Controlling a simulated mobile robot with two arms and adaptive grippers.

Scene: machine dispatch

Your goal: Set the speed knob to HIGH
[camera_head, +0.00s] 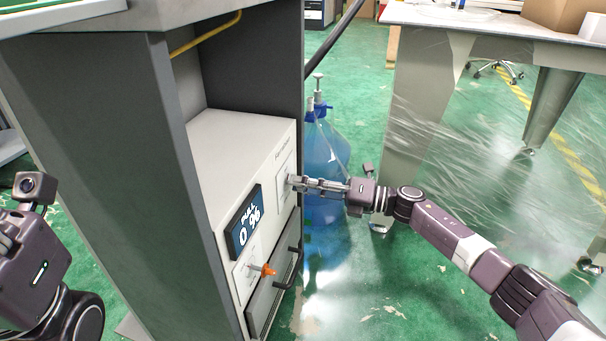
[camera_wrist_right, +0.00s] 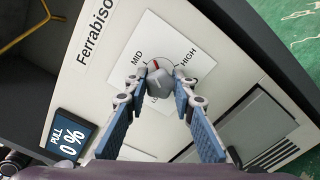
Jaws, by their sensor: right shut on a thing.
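The speed knob (camera_wrist_right: 160,81) is a grey knob on a white label plate (camera_wrist_right: 210,76) on the machine's front panel. Its red mark points to the upper left in the right wrist view, near the word MID. HIGH is to the right; a third word below is mostly hidden by the knob and fingers. My right gripper (camera_wrist_right: 157,83) is shut on the knob, one fingertip on each side. In the head view, my right gripper (camera_head: 293,182) reaches the panel from the right. Part of my left arm shows at the left edge; its fingers are not clear.
The white machine (camera_head: 228,137) sits inside a dark grey cabinet (camera_head: 110,130). Its panel has a display (camera_head: 244,222) reading PULL 0 % and an orange knob (camera_head: 268,270). A blue water bottle (camera_head: 326,150) stands behind my right gripper. A table (camera_head: 480,22) is at the right.

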